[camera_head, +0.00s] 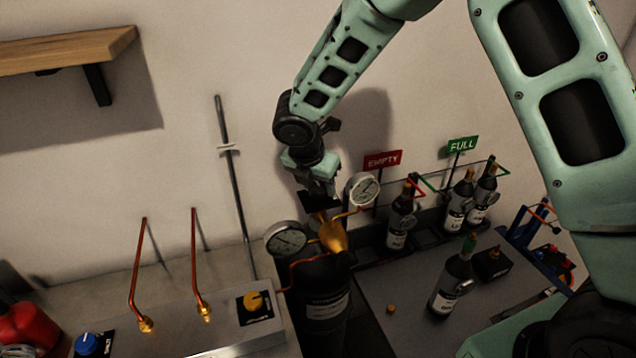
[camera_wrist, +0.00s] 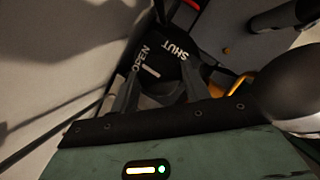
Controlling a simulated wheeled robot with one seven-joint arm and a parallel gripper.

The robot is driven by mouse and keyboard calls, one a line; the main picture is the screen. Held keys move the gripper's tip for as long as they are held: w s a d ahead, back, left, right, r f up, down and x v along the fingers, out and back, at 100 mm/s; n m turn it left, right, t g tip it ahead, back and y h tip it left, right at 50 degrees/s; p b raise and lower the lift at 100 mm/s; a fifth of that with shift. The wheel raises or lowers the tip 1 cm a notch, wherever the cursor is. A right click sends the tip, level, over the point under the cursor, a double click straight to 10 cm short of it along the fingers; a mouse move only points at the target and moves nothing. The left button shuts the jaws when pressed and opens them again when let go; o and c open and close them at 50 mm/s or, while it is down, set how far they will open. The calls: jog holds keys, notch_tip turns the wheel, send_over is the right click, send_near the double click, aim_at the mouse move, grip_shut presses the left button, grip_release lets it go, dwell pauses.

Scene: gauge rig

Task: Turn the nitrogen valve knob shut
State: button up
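The nitrogen valve stands on a dark gas cylinder (camera_head: 322,300); its brass body (camera_head: 334,236) sits between two round gauges. My gripper (camera_head: 319,196) is directly over the valve top and hides most of the knob in the head view. In the wrist view a black dial face (camera_wrist: 170,62) carries the white words OPEN, at left, and SHUT, at right. A short pale mark (camera_wrist: 151,71) lies just below OPEN. The two grey fingers of my gripper (camera_wrist: 161,85) are apart, one on each side of the dark knob area. Whether they press on the knob is not clear.
Gauges (camera_head: 286,239) (camera_head: 362,189) flank the valve closely, with copper pipes beside them. Bottles (camera_head: 400,220) stand right, near the EMPTY sign (camera_head: 382,160) and FULL sign (camera_head: 462,145). A panel with a yellow knob (camera_head: 255,301) and blue knob (camera_head: 88,344) lies left.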

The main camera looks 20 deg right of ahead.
jog(key=shift+c, duration=0.7)
jog(key=shift+m, duration=0.3)
jog(key=m+g+h, duration=0.1)
jog(key=m, duration=0.2)
jog(key=shift+w+a, duration=0.1)
jog(key=shift+w, duration=0.05)
jog(key=m+g, duration=0.2)
jog(key=m, duration=0.3)
jog(key=shift+w, duration=0.15)
jog(key=m+g, duration=0.1)
jog(key=m, duration=0.3)
jog(key=shift+w+m+g+p, duration=0.1)
jog(key=shift+m+g+p, duration=0.2)
jog(key=shift+g+p, duration=0.1)
jog(key=shift+w+m+g+y, duration=0.1)
jog(key=shift+m+g+y, duration=0.45)
jog(key=shift+m, duration=1.65)
jog(key=shift+g, duration=0.25)
jog(key=o, duration=1)
